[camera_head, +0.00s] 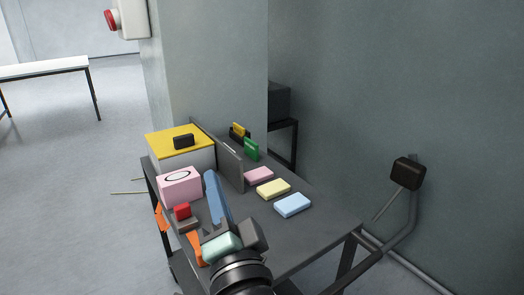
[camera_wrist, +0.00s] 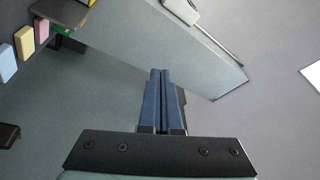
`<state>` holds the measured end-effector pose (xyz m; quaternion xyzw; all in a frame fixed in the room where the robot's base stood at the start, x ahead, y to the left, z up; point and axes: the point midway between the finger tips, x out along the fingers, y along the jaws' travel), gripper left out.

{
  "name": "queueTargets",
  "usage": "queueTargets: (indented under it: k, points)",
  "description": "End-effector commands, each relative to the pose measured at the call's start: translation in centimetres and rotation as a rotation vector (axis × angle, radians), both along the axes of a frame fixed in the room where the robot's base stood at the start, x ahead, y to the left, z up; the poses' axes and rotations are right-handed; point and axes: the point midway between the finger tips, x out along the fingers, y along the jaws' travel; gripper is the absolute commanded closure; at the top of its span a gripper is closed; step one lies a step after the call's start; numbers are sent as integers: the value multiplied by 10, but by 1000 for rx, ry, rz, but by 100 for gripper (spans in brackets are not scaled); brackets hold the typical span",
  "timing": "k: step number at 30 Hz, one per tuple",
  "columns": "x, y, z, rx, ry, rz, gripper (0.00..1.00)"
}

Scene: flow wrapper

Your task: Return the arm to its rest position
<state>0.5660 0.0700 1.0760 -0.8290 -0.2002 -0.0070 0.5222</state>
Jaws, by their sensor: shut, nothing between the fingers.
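My gripper (camera_head: 211,174) extends from the bottom of the head view, over the dark table (camera_head: 312,236), and points away from the camera. Its two long blue fingers lie side by side. In the wrist view the fingers of my gripper (camera_wrist: 160,73) are pressed together with nothing between them. My dark wrist and the gripper's body hide part of the table's near edge. I cannot tell how high the fingers are above the table.
Pink (camera_head: 258,175), yellow (camera_head: 273,188) and light blue (camera_head: 292,204) blocks lie right of a grey upright panel (camera_head: 230,162). A pink box (camera_head: 179,187) and a yellow-topped box (camera_head: 178,142) stand left. A grey wall (camera_head: 400,90) rises behind; open floor (camera_head: 60,190) lies left.

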Motion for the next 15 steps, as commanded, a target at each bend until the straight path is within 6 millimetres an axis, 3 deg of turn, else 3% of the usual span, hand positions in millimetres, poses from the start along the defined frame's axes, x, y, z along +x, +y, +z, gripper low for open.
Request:
queueTargets:
  k: [1,3,8,12,15]
  points:
    - [-6,-7,43,-121,-119,-69,100]
    - [-19,-18,94,-292,-266,-188,100]
    - [-71,-46,202,-639,-554,-528,100]
    - [-140,-72,280,-880,-730,-895,100]
    - [-128,-70,322,-874,-702,-856,100]
